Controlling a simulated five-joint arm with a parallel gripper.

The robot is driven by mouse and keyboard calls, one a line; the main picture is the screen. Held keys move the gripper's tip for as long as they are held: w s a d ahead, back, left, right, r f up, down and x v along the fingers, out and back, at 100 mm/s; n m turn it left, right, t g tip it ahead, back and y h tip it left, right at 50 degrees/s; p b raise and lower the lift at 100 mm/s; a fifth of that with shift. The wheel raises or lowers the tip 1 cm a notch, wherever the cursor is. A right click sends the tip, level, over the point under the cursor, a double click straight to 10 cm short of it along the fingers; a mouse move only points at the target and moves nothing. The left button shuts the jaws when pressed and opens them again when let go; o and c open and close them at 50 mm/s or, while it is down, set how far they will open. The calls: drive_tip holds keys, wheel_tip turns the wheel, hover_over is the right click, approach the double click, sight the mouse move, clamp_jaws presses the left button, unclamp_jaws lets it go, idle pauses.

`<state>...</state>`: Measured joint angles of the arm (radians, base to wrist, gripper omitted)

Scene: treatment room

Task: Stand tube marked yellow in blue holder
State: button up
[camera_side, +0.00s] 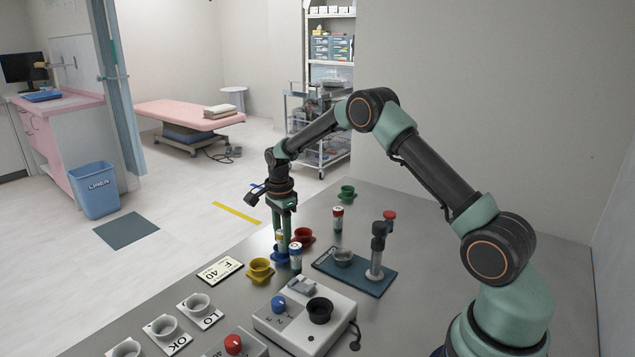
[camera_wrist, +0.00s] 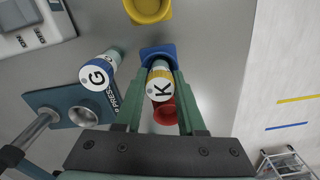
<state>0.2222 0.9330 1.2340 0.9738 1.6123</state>
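A blue-marked tube (camera_side: 296,257) lettered G stands close beside the blue holder. The yellow holder (camera_side: 260,270) and red holder (camera_side: 303,236) are near. A press stand (camera_side: 372,283), a red-marked tube (camera_side: 338,219), a green holder (camera_side: 347,193) and a control box (camera_side: 290,329) surround them.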

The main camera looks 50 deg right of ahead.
drive_tip(key=shift+o, duration=0.7)
drive_tip(key=shift+r, duration=5.55)
